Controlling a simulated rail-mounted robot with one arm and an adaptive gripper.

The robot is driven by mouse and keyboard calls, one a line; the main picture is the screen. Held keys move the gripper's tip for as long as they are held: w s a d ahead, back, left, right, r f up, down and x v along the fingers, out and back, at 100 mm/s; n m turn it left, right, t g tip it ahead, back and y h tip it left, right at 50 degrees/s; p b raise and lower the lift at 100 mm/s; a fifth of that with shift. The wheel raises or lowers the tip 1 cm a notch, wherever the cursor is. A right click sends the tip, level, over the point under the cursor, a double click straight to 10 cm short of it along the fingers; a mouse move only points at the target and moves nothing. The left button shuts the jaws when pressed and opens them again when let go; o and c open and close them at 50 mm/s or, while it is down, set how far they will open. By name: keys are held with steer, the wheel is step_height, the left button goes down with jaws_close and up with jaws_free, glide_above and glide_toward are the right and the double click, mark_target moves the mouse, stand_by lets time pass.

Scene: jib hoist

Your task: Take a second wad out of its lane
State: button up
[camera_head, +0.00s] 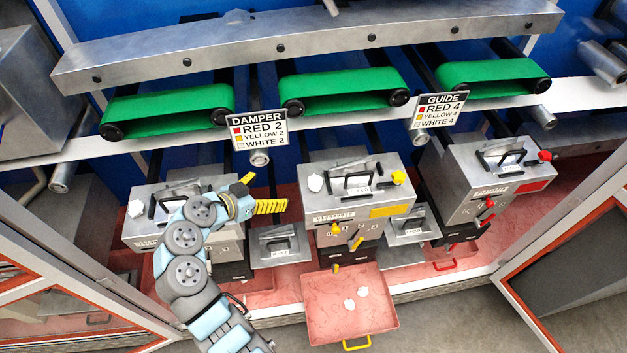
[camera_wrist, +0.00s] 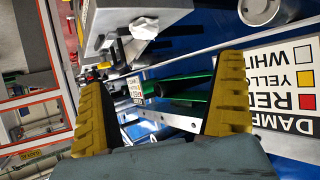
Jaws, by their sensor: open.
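My gripper (camera_head: 262,192) is open and empty, left of the middle metal box (camera_head: 330,203) and above the pale lidded box between the units. In the wrist view its yellow fingers (camera_wrist: 162,75) stand wide apart. A white wad (camera_head: 315,183) lies on the middle box's top-left corner. A yellow piece (camera_head: 398,177) sits at its right corner. Another white wad (camera_head: 136,208) is on the left box, and a red piece (camera_head: 544,155) on the right box. Two whitish wads (camera_head: 349,304) lie in the pulled-out red tray (camera_head: 320,330). A white wad (camera_wrist: 145,27) shows on metal in the wrist view.
A DAMPER sign (camera_head: 258,130) reads red 2, yellow 2, white 2; a GUIDE sign (camera_head: 438,110) reads red 4, yellow 4, white 4. Green belts (camera_head: 345,86) run behind under a grey beam (camera_head: 300,43). Open framed doors (camera_head: 575,250) flank the cabinet.

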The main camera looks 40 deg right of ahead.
mark_target(312, 182)
steer(key=shift+m+g, duration=0.4)
steer(key=shift+m, duration=0.1)
steer(key=p+x, duration=0.1)
steer(key=x, duration=0.7)
steer(key=s+p+x, duration=0.1)
steer(key=x, duration=0.3)
steer(key=shift+d+r+p, duration=0.15)
steer(key=shift+d+p, duration=0.1)
steer(key=shift+p, duration=0.05)
steer(key=shift+s+d+f+p, duration=0.25)
steer(key=shift+d+f+p, duration=0.5)
steer(key=shift+d+f, duration=0.35)
steer(key=shift+x, duration=1.1)
steer(key=shift+w, duration=0.1)
steer(key=c, duration=1)
steer(key=shift+c, duration=0.2)
